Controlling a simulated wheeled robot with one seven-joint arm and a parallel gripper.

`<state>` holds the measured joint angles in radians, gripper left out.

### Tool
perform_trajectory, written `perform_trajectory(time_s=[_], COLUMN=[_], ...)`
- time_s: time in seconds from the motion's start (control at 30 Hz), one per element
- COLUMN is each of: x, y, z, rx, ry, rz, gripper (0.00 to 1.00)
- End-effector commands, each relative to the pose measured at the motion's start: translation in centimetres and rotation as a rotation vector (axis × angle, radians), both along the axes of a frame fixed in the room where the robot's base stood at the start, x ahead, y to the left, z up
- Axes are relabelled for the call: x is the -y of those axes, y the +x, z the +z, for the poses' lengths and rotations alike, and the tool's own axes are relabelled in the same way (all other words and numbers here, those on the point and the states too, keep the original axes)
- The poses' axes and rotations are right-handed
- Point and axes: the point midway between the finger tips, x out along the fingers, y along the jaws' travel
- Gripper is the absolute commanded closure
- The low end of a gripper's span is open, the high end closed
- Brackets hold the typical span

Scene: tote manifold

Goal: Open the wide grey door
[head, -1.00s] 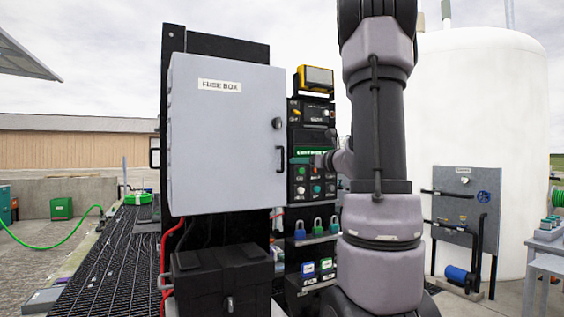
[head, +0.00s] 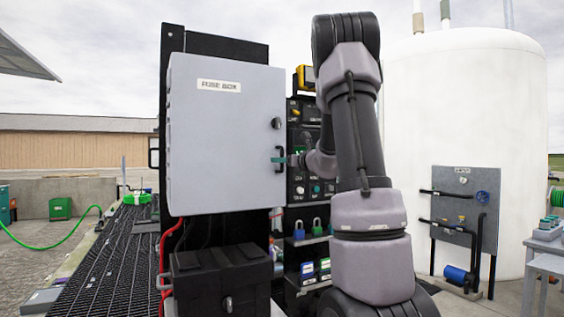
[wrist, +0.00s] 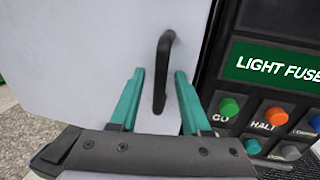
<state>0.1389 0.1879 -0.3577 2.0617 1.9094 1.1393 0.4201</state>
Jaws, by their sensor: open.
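The wide grey door (head: 222,140) is the front of the box labelled "FUSE BOX"; it looks shut. Its black bar handle (head: 279,159) is upright near the door's right edge, below a round dark knob (head: 276,123). In the wrist view the handle (wrist: 162,72) stands between the two green fingers of my gripper (wrist: 157,88), which are open with one on each side. Neither finger clearly touches it. In the head view my gripper (head: 284,160) shows only as a green tip at the handle; the rest is hidden behind my arm.
A black control panel (head: 300,190) with coloured buttons is just right of the door; a green "LIGHT FUSE" sign (wrist: 280,65) shows on it. Padlocks (head: 308,226) hang below. A black box (head: 222,275) stands under the door. Open air lies left of the door.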

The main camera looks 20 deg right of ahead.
Motion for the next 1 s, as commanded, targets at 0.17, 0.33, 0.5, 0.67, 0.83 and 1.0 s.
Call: perform_trajectory(time_s=[0.17, 0.33, 0.5, 0.67, 0.83, 1.0], x=[0.01, 0.01, 0.01, 0.02, 0.02, 0.02], y=[-0.03, -0.04, -0.04, -0.05, -0.05, -0.05], z=[0.01, 0.01, 0.02, 0.02, 0.02, 0.03], rx=[0.000, 0.000, 0.000, 0.000, 0.000, 0.000], ry=[0.000, 0.000, 0.000, -0.001, -0.001, -0.001], rz=[0.000, 0.000, 0.000, 0.000, 0.000, 0.000], gripper=[0.91, 1.00, 1.00, 1.00, 1.00, 1.00])
